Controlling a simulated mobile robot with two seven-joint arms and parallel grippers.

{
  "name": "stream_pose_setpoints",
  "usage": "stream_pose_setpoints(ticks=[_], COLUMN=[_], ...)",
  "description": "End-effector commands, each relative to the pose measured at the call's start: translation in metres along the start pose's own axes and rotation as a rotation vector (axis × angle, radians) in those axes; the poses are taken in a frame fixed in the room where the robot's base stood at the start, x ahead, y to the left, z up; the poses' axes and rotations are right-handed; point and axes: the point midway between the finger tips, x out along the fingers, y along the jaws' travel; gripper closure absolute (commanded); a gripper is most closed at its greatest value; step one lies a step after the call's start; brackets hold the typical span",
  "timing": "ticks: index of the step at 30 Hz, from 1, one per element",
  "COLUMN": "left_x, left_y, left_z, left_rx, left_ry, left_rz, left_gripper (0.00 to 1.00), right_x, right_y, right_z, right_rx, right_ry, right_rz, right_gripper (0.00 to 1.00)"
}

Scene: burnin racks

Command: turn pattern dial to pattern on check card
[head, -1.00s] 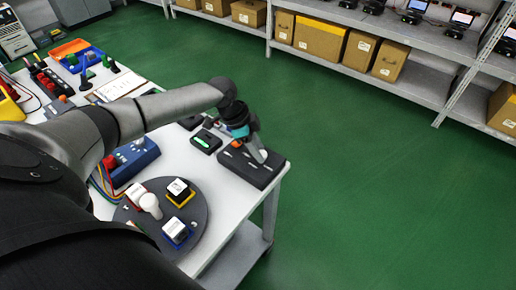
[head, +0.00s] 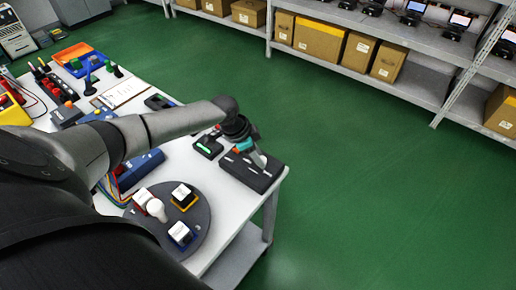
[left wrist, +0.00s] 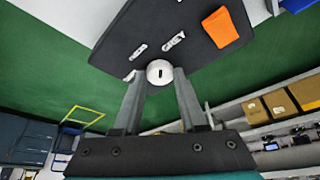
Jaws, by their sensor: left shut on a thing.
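The pattern dial is a round white knob (left wrist: 160,72) with a short black mark, on a dark flat box (left wrist: 120,45). In the head view the box (head: 236,170) lies at the table's near right corner. My left gripper (left wrist: 160,82) has its two fingertips on either side of the knob and is shut on it. In the head view the left gripper (head: 261,163) reaches down onto the box. White labels, one reading GREY, and an orange patch (left wrist: 222,27) are on the box face. I cannot identify the check card for certain. My right gripper is not in view.
A dark round plate (head: 206,213) with white-topped blocks stands near on the white table. A small black device with a green display (head: 207,146) is beside the box. A clipboard (head: 122,92) and orange tray (head: 72,52) lie farther back. Green floor is clear at right.

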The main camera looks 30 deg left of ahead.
Motion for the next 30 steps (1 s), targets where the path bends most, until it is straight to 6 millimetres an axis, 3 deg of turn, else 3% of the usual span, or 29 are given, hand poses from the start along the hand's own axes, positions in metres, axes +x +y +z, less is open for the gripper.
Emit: stream_pose_setpoints(ticks=[1,3,15,30], left_x=[-0.006,-0.006,-0.004,0.0], left_y=[0.003,0.003,0.006,0.007], left_z=[-0.002,-0.002,-0.004,-0.003], left_rx=[-0.04,-0.102,-0.443,-0.71], left_ry=[-0.001,-0.002,-0.001,-0.001], left_rz=[-0.01,-0.037,-0.18,-0.292], left_gripper=[1.0,1.0,1.0,1.0], right_x=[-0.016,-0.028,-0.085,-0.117], right_y=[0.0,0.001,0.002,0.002], right_z=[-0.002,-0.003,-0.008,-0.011], right_rx=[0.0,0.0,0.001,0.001], right_ry=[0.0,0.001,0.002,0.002], right_rz=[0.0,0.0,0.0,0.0], right_gripper=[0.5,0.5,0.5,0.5])
